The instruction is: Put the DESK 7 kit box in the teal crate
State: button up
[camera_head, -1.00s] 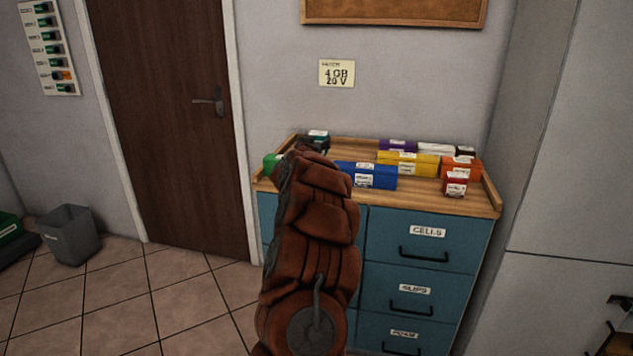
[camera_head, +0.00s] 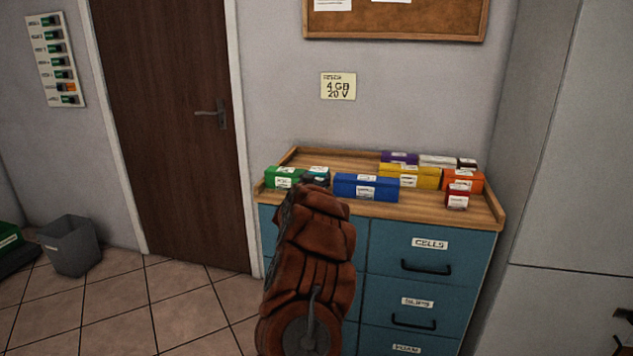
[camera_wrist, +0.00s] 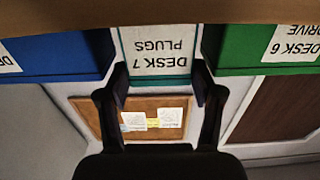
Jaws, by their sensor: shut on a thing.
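The DESK 7 kit box (camera_wrist: 157,48) is teal with a white label reading "DESK 7 PLUGS", upside down in the wrist view. My gripper (camera_wrist: 160,88) is shut on it, one dark finger on each side. In the head view the box (camera_head: 318,170) shows just above my arm, between a green box and a blue box; my arm hides its lower part and the gripper. I cannot tell whether it touches the cabinet top. I see no teal crate in either view.
The green DESK 6 box (camera_head: 284,176) and blue box (camera_head: 366,187) flank it closely on the wooden cabinet top (camera_head: 345,160). Several other boxes stand to the right. A grey bin (camera_head: 70,245) and a green container (camera_head: 10,238) are on the floor at left.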

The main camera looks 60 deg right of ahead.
jog(key=shift+f, duration=0.45)
jog(key=shift+f, duration=0.15)
jog(key=o, duration=1.3)
jog(key=shift+f+b, duration=0.15)
jog(key=shift+b, duration=0.15)
jog(key=shift+a, duration=0.15)
jog(key=shift+v, duration=3.8)
jog(key=shift+w, duration=0.1)
